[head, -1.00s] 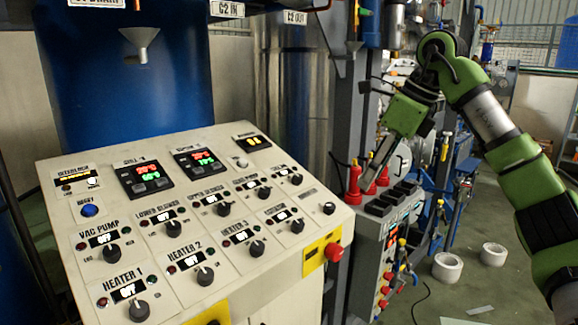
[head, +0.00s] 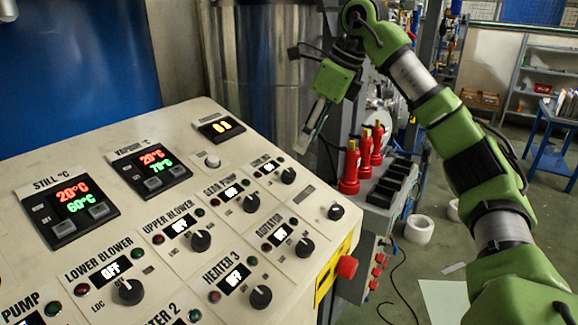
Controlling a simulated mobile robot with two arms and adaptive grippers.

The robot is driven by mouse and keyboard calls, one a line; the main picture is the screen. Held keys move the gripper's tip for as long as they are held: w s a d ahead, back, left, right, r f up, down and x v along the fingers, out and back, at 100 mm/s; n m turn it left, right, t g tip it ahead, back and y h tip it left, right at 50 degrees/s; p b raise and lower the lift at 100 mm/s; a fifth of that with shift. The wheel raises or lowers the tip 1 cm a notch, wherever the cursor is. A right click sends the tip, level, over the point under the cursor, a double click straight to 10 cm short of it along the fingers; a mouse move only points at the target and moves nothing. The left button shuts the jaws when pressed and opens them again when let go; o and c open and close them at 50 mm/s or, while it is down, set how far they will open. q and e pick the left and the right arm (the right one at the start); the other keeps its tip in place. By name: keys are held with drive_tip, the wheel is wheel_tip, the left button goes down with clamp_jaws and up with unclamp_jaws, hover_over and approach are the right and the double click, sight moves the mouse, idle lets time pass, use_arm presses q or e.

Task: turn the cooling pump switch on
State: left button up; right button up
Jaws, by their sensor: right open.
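The sloped cream control panel (head: 95,165) fills the left and lower part of the head view. At its upper right is a black rotary knob (head: 288,175) with a small lit display; its label is small and seems to read cooling. My right gripper (head: 312,138) comes in from the right and hangs with its fingers down, above and slightly right of this knob in the picture. It is open and empty, and appears apart from the panel. My left gripper is out of view.
Neighbouring knobs include the gear pump knob (head: 251,203) and agitator knob (head: 304,247). A red button (head: 347,266) sticks out at the panel's right edge. Red bottle-like fittings (head: 350,168) stand on a grey box behind. A metal column (head: 262,75) rises behind the panel.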

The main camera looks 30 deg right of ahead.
sight(289, 172)
drive_tip(key=x, duration=0.3)
drive_tip(key=p+x, duration=0.1)
drive_tip(key=x, duration=0.2)
drive_tip(key=p+x, duration=0.1)
drive_tip(key=x, duration=0.3)
drive_tip(key=shift+w+r, duration=0.15)
drive_tip(key=shift+w, duration=0.1)
drive_tip(key=shift+f, duration=0.4)
drive_tip(key=shift+w+f, duration=0.1)
drive_tip(key=c, duration=1.1)
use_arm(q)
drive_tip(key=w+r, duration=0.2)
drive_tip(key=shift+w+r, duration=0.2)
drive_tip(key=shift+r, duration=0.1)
